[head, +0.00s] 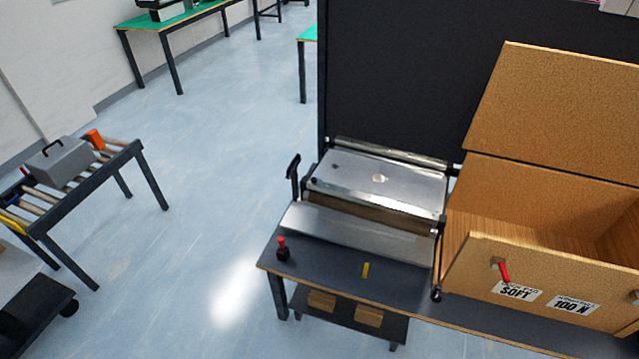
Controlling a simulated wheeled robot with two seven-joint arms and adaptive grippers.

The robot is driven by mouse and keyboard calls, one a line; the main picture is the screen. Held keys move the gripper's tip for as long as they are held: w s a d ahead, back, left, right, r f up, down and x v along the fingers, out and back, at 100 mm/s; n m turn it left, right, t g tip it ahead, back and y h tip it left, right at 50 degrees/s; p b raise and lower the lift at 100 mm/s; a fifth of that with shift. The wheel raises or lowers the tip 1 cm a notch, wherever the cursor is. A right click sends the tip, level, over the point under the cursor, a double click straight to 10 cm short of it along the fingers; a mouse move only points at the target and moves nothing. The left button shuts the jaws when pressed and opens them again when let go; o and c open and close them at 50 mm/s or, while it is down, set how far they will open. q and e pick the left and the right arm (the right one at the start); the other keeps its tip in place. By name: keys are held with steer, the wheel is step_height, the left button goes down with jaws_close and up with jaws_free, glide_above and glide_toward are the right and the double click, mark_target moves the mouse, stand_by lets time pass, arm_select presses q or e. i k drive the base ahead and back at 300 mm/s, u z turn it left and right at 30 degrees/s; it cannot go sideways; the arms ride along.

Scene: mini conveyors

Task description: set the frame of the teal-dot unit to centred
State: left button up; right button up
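A metal unit (375,180) with a flat silver top stands on a dark table, with a sloped silver plate (350,232) along its front. A black upright lever (294,178) stands at its left side. A small red-topped knob (282,246) and a yellow strip (366,270) are on the table in front. To the right is a wood-coloured box (550,255) with a raised lid, a red lever (504,272) and labels reading SOFT and 100 N. I cannot make out a teal dot on either, nor the frame's setting. Neither gripper is in view.
The dark table (330,275) has a lower shelf (345,318) with wooden blocks. A black panel (395,80) stands behind the unit. At left, a roller table (85,180) bears a grey case (60,162) and an orange item (95,139). Open floor (215,180) lies between.

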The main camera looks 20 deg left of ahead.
mark_target(407, 192)
steer(key=k, duration=0.4)
steer(key=u, duration=1.25)
steer(key=i, duration=1.1)
steer(key=z, duration=0.8)
